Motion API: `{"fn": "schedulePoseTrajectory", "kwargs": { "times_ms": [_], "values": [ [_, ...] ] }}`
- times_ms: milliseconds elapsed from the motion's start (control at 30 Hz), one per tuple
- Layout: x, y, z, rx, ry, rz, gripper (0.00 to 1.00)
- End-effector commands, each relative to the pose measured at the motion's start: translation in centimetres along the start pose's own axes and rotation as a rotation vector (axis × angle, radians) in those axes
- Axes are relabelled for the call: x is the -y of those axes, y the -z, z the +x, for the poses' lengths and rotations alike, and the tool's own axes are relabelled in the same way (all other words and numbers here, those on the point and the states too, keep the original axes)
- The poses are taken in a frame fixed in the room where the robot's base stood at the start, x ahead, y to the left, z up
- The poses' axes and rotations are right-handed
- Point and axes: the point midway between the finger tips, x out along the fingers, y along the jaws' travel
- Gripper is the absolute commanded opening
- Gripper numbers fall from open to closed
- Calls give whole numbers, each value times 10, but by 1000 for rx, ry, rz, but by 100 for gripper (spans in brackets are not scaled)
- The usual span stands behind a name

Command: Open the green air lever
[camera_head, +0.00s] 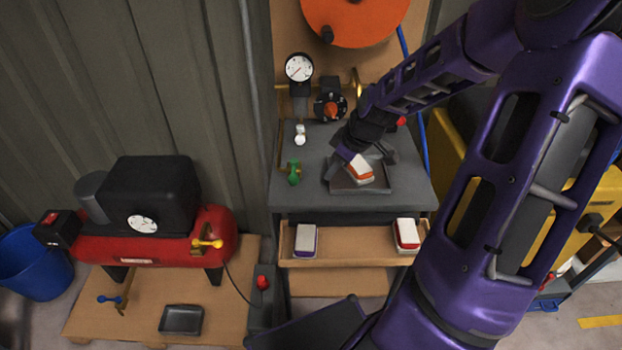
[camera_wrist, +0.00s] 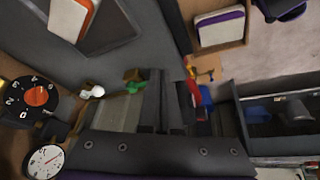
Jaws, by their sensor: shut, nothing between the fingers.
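The green air lever (camera_head: 293,172) is a small green handle on a brass fitting, at the left side of the grey bench top. It also shows in the wrist view (camera_wrist: 135,87), just left of my fingers and partly hidden there. My gripper (camera_head: 345,153) is above the bench, to the right of the lever and apart from it in the head view. Its dark fingers (camera_wrist: 164,78) are together and empty in the wrist view.
A tray (camera_head: 375,186) with an orange-and-white block sits on the bench near my gripper. A gauge (camera_head: 299,68), a dial (camera_head: 331,107) and a white knob (camera_head: 300,140) are behind the lever. An open drawer (camera_head: 350,247) holds two blocks. A red compressor (camera_head: 150,246) stands left.

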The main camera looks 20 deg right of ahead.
Motion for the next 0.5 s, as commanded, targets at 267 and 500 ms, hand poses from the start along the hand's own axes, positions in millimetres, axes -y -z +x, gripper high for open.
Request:
{"fn": "schedulePoseTrajectory", "kwargs": {
  "times_ms": [267, 500],
  "values": [
    [4, -3, -9, -38, 30, 70, 0],
    [4, -3, -9, -39, 30, 71, 0]
  ]
}}
